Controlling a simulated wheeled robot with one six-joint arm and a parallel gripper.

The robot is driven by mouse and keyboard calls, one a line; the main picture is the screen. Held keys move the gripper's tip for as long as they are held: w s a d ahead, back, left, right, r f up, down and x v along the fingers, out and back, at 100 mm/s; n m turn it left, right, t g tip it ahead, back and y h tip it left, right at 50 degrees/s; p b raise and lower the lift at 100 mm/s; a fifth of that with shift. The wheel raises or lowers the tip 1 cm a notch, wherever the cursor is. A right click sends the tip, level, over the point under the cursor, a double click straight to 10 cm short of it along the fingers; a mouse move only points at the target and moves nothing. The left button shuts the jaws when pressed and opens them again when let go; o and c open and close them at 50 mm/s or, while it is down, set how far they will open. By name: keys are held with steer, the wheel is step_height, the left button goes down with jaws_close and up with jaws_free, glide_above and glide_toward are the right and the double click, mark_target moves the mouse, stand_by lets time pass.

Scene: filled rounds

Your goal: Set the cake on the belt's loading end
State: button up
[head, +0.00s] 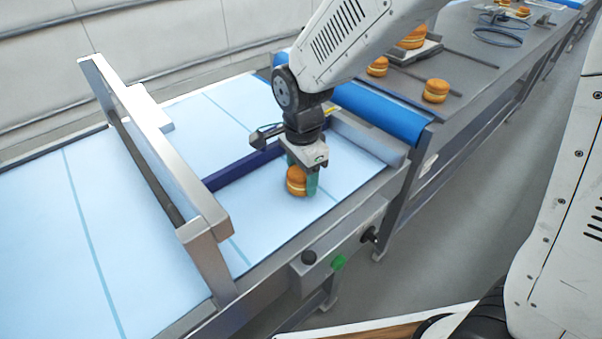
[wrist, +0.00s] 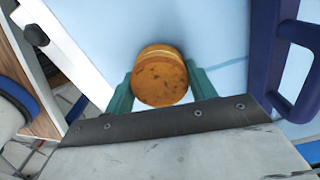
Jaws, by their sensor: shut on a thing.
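The cake (head: 296,181) is a round orange-brown sandwich with a pale filling. My gripper (head: 306,179) points down and is shut on it, over the near right part of the light-blue belt (head: 335,178). In the wrist view, the cake (wrist: 158,80) sits between the two green fingers of my gripper (wrist: 160,88), with the belt (wrist: 220,30) behind it. I cannot tell whether its underside touches the belt or hangs just above it. My gripper hides part of the cake in the head view.
A metal arch (head: 150,150) spans the belt to the left. A dark blue bar (head: 240,168) lies across the belt. A blue roller (head: 380,112) and a metal table with more cakes (head: 436,91) lie beyond. A button box (head: 325,250) is on the near side.

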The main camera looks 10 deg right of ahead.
steer(key=shift+f, duration=0.15)
steer(key=o, duration=0.7)
step_height(320, 180, up, 12)
steer(key=s+d+r+n, duration=0.3)
steer(key=s+d, duration=0.2)
steer(key=d, duration=0.2)
steer(key=s+d+r+n, duration=0.2)
steer(key=s+d+n, duration=0.25)
steer(key=d, duration=0.25)
steer(key=s+d+n, duration=0.1)
steer(key=s+d, duration=0.1)
steer(key=s, duration=0.1)
steer(key=s+d+n, duration=0.2)
steer(key=s, duration=0.2)
steer(key=s+d+n+t, duration=0.1)
steer(key=s+d+n, duration=0.1)
steer(key=s, duration=0.1)
steer(key=shift+s+d+f+n, duration=0.15)
steer(key=shift+f+n, duration=0.1)
steer(key=shift+f, duration=0.15)
